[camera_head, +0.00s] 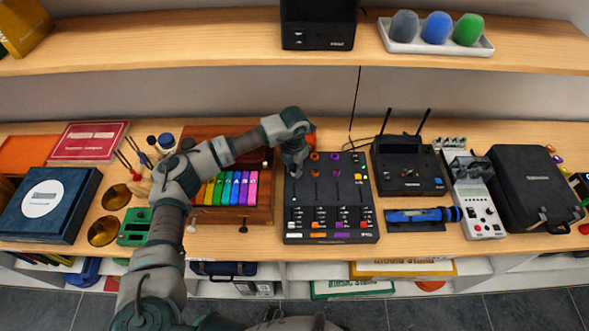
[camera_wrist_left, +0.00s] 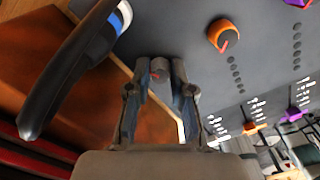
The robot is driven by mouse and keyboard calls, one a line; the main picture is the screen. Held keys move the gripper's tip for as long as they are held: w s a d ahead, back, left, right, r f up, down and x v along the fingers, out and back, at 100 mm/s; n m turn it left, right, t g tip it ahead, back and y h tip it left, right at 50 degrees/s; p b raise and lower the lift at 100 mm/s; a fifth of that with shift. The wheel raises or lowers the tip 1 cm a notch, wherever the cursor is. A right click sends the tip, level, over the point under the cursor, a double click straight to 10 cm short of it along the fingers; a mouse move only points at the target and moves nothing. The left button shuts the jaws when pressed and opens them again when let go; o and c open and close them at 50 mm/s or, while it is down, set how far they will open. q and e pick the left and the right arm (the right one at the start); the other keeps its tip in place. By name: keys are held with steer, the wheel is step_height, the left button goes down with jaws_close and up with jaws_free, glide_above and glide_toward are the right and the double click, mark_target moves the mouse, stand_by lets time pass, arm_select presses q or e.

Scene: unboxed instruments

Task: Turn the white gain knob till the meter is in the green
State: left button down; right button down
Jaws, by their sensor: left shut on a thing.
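The black mixer (camera_head: 330,230) lies on the table, right of the xylophone box. My left gripper (camera_head: 295,165) reaches down at the mixer's upper left. In the left wrist view my left gripper (camera_wrist_left: 160,85) is shut on a pale grey-looking knob (camera_wrist_left: 160,68) with a red mark, which I take as the white gain knob. In the head view the gripper hides this knob. An orange knob (camera_wrist_left: 225,36) and a purple knob (camera_wrist_left: 300,3) stand beside it on the panel. Rows of dark dots run below those knobs. I cannot make out a lit green meter. My right gripper is not in view.
The xylophone box (camera_head: 228,213) stands close left of the mixer, under my left arm. A black device with two antennas (camera_head: 408,165) stands right. A dark curved thing with blue and white bands (camera_wrist_left: 75,65) sits close left in the wrist view.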

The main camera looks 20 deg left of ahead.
mark_target(294, 170)
arm_select(q)
steer(key=m+b, duration=0.1)
steer(key=m, duration=0.2)
steer(key=shift+m+b, duration=0.8)
steer(key=shift+m, duration=1.1)
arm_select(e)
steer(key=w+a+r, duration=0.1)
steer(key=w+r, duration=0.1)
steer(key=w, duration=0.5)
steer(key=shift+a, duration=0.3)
arm_select(q)
steer(key=shift+r, duration=0.1)
steer(key=c, duration=1)
jaws_free()
steer(key=shift+w, duration=0.1)
step_height(294, 170, up, 12)
steer(key=shift+f, duration=0.1)
steer(key=shift+a, duration=0.1)
